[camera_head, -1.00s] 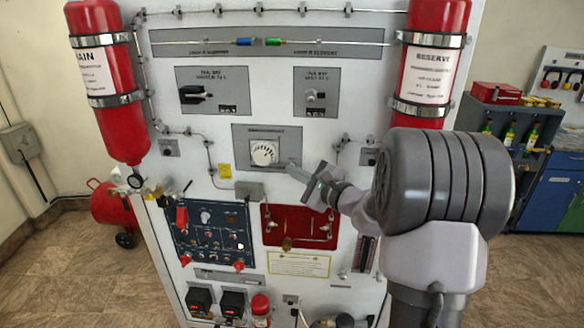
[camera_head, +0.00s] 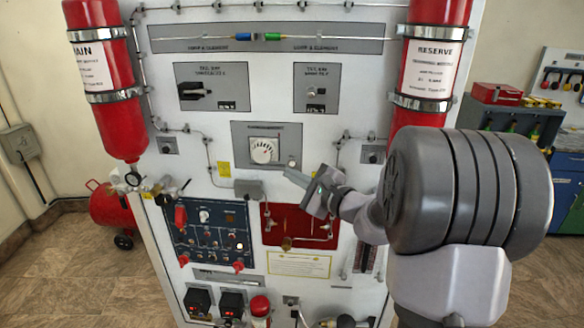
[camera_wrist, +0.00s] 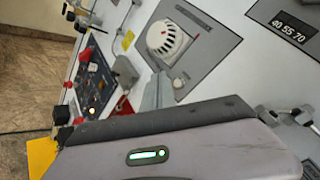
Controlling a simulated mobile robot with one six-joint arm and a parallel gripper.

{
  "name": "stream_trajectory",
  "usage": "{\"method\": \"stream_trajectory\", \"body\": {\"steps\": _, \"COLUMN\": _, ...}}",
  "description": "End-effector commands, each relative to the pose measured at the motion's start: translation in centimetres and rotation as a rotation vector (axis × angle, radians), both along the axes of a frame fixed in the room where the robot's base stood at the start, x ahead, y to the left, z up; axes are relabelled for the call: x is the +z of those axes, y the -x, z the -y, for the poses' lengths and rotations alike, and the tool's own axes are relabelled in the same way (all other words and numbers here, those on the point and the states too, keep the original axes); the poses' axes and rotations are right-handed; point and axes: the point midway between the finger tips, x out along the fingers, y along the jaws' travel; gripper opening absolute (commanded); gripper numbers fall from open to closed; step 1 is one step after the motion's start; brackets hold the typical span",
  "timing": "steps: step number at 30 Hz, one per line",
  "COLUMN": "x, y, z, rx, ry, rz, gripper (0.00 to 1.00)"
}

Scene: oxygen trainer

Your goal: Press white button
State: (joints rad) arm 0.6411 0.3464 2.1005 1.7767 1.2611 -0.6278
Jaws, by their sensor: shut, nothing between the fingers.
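A small round pale button (camera_head: 292,163) sits on the grey dial panel (camera_head: 241,133), to the lower right of a large white dial (camera_head: 263,150). In the wrist view the button (camera_wrist: 178,83) shows just right of my fingertips, with the dial (camera_wrist: 166,38) above it. My gripper (camera_head: 288,173) is shut and empty, its tip just below and left of the button in the head view. I cannot tell whether it touches the panel. A white knob (camera_head: 204,216) also sits on the dark blue panel at lower left.
A grey box (camera_head: 248,189) sticks out left of my gripper, above a red panel (camera_head: 275,221) with tubing. Red MAIN (camera_head: 97,75) and RESERVE (camera_head: 432,65) cylinders flank the board. Thin pipes run along it. A workbench (camera_head: 575,150) stands at the right.

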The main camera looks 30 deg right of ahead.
Motion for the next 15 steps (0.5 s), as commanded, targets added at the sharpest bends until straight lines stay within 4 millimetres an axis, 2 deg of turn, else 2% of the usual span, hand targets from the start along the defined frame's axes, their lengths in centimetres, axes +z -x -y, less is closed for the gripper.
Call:
{"method": "stream_trajectory", "body": {"steps": 9, "x": -0.2, "y": 2.5, "z": -1.7, "rx": 0.000, "ry": 0.000, "rz": 0.000, "gripper": 0.00}}
{"method": "stream_trajectory", "body": {"steps": 15, "x": 0.0, "y": 2.8, "z": -1.9, "rx": 0.000, "ry": 0.000, "rz": 0.000, "gripper": 0.00}}
